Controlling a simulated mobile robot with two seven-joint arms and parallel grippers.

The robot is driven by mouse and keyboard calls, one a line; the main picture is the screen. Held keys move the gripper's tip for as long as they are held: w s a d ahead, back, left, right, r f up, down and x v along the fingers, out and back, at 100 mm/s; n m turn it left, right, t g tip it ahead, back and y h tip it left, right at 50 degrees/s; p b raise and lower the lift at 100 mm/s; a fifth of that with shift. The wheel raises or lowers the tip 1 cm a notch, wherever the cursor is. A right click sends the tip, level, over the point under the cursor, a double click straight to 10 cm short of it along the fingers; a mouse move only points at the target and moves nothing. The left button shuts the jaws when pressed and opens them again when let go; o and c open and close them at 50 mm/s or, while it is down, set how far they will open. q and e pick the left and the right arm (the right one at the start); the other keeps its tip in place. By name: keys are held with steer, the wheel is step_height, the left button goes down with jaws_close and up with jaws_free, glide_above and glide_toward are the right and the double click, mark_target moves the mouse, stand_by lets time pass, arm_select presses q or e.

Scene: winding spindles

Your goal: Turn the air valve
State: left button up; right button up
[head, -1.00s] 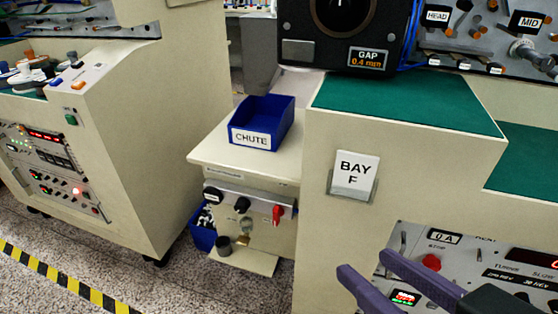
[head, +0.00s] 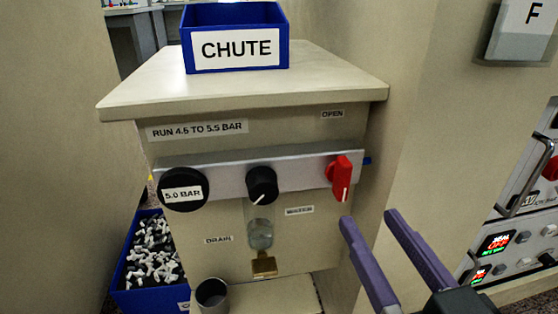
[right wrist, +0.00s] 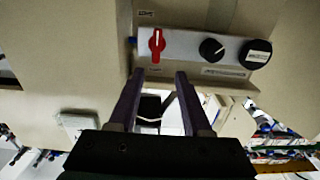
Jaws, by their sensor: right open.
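The red air valve knob (head: 340,177) sits at the right end of a grey metal bar (head: 225,180) on the cabinet front. Its handle stands roughly upright, with a white line at its lower end, below a label reading OPEN (head: 332,114). My right gripper (head: 370,217) is open and empty, below and right of the knob in the head view. In the right wrist view, which looks upside down, the knob (right wrist: 157,42) lies just beyond and between the fingertips (right wrist: 158,74), apart from them. My left gripper is not in view.
A black knob (head: 262,185) and a round gauge marked 5.0 BAR (head: 183,189) share the bar. A glass bowl (head: 260,233) hangs below. A blue CHUTE bin (head: 236,45) stands on top. A blue box of white parts (head: 150,252) is lower left. A beige wall (head: 430,110) flanks the right.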

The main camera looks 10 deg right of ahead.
mark_target(348, 176)
steer(key=w+b, duration=0.1)
steer(key=w, duration=0.3)
steer(key=w+b, duration=0.1)
steer(key=w, duration=0.4)
steer(key=shift+w+d, duration=0.2)
steer(key=shift+w, duration=0.1)
steer(key=shift+c, duration=0.4)
jaws_close()
